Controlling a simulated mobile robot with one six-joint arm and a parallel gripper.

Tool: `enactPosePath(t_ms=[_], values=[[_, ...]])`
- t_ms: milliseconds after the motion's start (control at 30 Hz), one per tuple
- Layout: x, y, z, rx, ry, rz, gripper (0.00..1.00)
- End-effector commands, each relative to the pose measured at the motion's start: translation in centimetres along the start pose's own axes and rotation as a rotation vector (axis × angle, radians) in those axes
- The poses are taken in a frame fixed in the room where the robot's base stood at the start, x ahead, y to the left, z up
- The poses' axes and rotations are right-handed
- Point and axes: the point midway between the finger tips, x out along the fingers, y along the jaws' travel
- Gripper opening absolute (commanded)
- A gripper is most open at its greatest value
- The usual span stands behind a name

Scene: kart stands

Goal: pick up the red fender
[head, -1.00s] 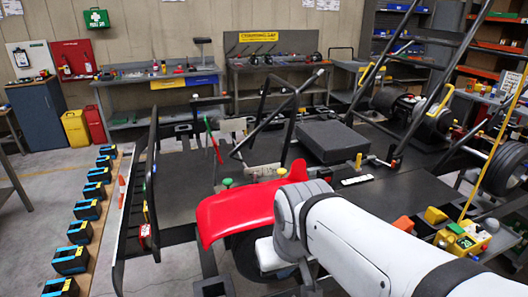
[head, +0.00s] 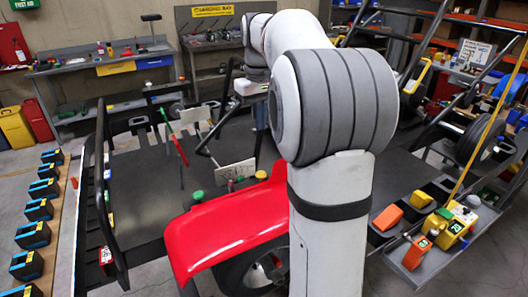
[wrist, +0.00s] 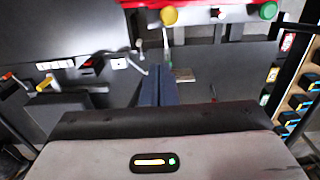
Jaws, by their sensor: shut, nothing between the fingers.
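The red fender (head: 228,228) is a glossy curved panel over a dark wheel at the lower middle of the head view. My arm link hides its right end. In the wrist view a thin red strip (wrist: 190,3) at the top edge looks like part of it. My gripper (wrist: 158,86) is shut and empty, with its dark fingers together above the dark kart deck. It is apart from the fender. In the head view my arm reaches past the fender, and I cannot make out the fingertips there.
A white plate (head: 235,170) and upright dark bars are close by. Black-and-blue boxes (head: 33,236) line the left. Orange and yellow blocks sit on the right tray (head: 432,265).

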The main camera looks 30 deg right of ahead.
Motion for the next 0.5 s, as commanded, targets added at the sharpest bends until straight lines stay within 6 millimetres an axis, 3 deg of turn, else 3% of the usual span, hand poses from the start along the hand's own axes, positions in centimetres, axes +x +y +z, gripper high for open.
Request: enactPosePath(t_ms=[400, 500], values=[[8.1, 0.6, 0.4, 0.016, -0.004, -0.002, 0.0], [9.2, 0.6, 0.9, 0.018, 0.001, 0.0, 0.0]])
